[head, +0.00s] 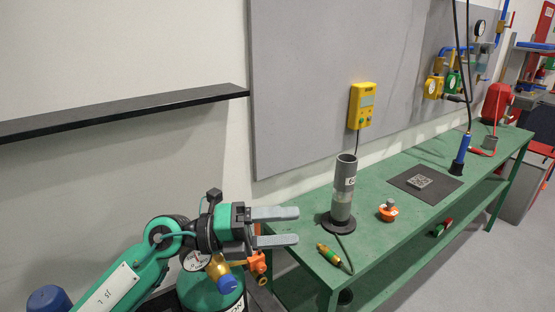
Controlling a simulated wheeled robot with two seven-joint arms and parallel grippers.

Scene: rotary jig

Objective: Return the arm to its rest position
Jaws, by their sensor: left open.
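My left arm comes in from the lower left, green and black with a white label. Its left gripper (275,227) points right with its two grey fingers apart and nothing between them. The gripper is in front of the near left end of the green workbench (298,197), to the left of a grey upright cylinder (343,188) on a black base. The fingers appear clear of the cylinder. My right gripper is not in view.
An orange part (388,212) and a brass-and-green fitting (328,255) lie on the bench. A black mat (400,181) carries a small coded block (420,181). A blue tool (460,155) hangs on a cable. A gauge (195,261) and green cylinder stand below my gripper. A black shelf (120,115) is at left.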

